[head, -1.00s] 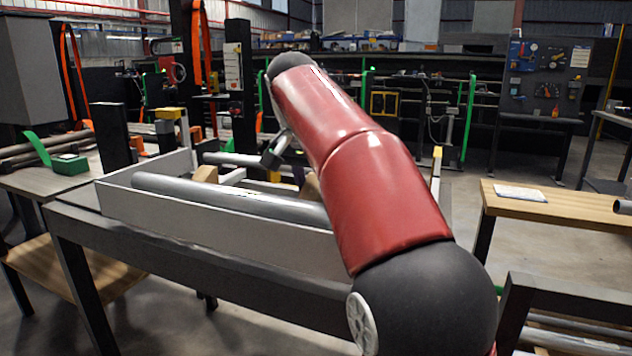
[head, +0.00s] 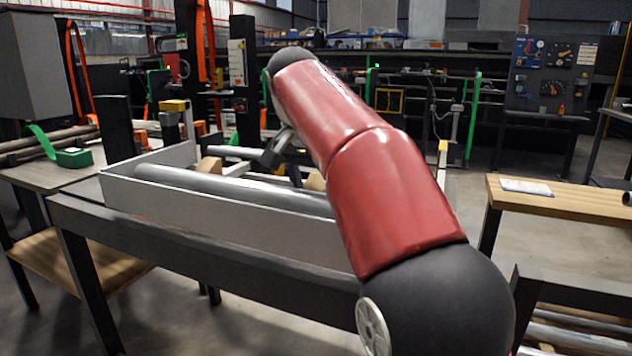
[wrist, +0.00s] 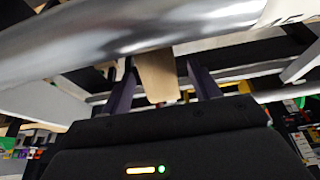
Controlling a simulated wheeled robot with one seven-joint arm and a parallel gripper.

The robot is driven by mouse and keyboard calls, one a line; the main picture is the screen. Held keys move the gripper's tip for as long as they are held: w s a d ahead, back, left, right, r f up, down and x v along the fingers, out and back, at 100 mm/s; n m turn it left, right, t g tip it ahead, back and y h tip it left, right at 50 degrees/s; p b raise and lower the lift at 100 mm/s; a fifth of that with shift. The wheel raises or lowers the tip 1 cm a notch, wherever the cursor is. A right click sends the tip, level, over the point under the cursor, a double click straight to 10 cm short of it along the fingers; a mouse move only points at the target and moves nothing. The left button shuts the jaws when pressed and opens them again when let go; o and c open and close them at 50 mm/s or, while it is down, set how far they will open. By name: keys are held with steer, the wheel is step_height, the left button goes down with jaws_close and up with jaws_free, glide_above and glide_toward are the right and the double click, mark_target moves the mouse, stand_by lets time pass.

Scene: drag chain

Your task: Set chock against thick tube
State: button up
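The thick tube (head: 235,190) is a long silver cylinder lying in a pale tray (head: 190,222); it also crosses the top of the wrist view (wrist: 130,32). One light-wood chock (head: 209,165) is behind the tube at the left, and another (head: 315,181) is further right, partly covered by my arm. In the wrist view, a wooden chock (wrist: 157,78) stands between the two dark purple fingers of my gripper (wrist: 163,82), close to the tube. There is a visible gap beside the chock, so the gripper is open around it. Whether chock and tube touch is unclear.
A thinner silver tube (head: 235,152) lies further back in the tray. The tray's raised walls surround the work area. A wooden-topped table (head: 550,203) stands at the right, and a bench with a green item (head: 74,157) at the left.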

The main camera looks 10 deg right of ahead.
steer(key=p+v, duration=0.2)
steer(key=v, duration=0.5)
steer(key=shift+r+p, duration=0.3)
steer(key=shift+r, duration=0.1)
